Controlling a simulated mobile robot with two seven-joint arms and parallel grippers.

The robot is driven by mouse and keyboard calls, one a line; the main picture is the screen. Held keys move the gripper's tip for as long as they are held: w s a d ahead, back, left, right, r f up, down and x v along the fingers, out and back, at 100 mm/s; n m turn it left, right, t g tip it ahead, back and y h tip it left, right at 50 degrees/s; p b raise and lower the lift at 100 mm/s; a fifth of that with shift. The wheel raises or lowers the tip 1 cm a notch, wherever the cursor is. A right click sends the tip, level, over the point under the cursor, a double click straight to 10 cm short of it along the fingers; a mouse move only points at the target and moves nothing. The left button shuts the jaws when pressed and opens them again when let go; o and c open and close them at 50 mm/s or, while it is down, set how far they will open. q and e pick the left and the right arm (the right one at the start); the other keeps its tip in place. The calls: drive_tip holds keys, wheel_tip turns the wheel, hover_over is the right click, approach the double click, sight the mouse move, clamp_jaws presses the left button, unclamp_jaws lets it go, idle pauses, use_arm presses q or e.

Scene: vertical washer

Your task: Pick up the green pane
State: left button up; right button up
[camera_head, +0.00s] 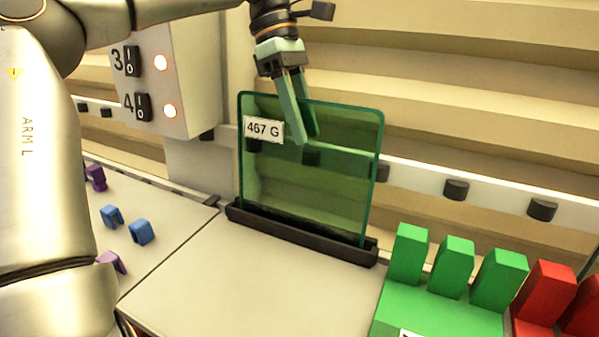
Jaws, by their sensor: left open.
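The green pane (310,195) is a see-through glass sheet with rounded corners and a white label reading "467 G". It stands upright in a black slotted holder (300,236) on the pale worktop. My left gripper (307,139) comes down from above at the pane's top edge, pointing downward. Its two fingers are apart, with one finger in front of the pane and the other seeming to be behind it. Whether either finger touches the glass cannot be told. My right gripper is not in view.
Green blocks (452,267) stand on a green base at the right, with red blocks (545,290) beside them. Small blue clips (142,232) and purple clips lie at the left. A switch box (165,75) is at the upper left. The front worktop (255,285) is clear.

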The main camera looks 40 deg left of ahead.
use_arm(q)
clamp_jaws()
drive_tip(key=shift+r, duration=0.15)
idle(1.2)
